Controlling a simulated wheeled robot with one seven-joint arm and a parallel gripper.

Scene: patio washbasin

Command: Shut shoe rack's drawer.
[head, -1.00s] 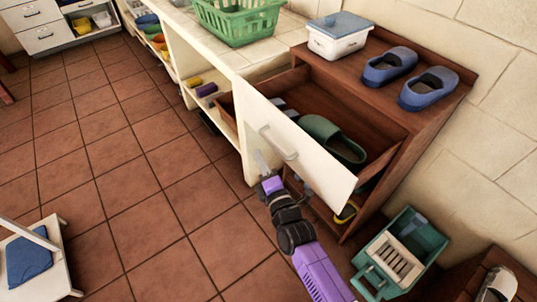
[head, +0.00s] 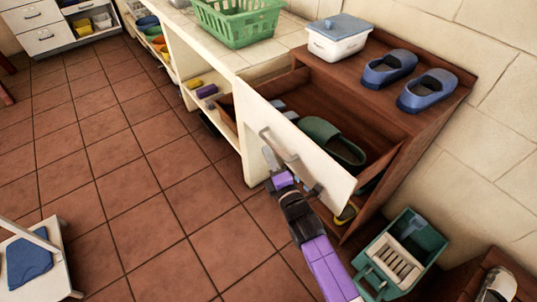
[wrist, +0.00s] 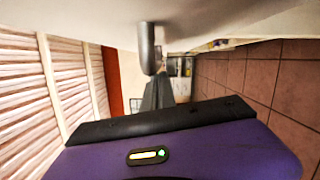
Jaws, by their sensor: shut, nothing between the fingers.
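The shoe rack (head: 440,140) is a brown wooden unit against the wall at the right. Its drawer (head: 318,160) is pulled out, with a cream front, and a green clog (head: 332,141) lies inside. The drawer's bar handle (head: 280,145) is on the outer face. My gripper (head: 269,158) is shut and empty, with its fingertips close to the drawer front beside the handle. In the wrist view the fingers (wrist: 158,95) point away from the camera beside the grey handle (wrist: 147,48). I cannot tell whether they touch it.
Blue shoes (head: 428,90) and a white lidded box (head: 339,37) sit on the rack's top. A teal crate (head: 402,253) stands on the floor right of my arm. The tiled floor (head: 130,170) at the left is mostly clear, with a white chair (head: 45,275) at the lower left.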

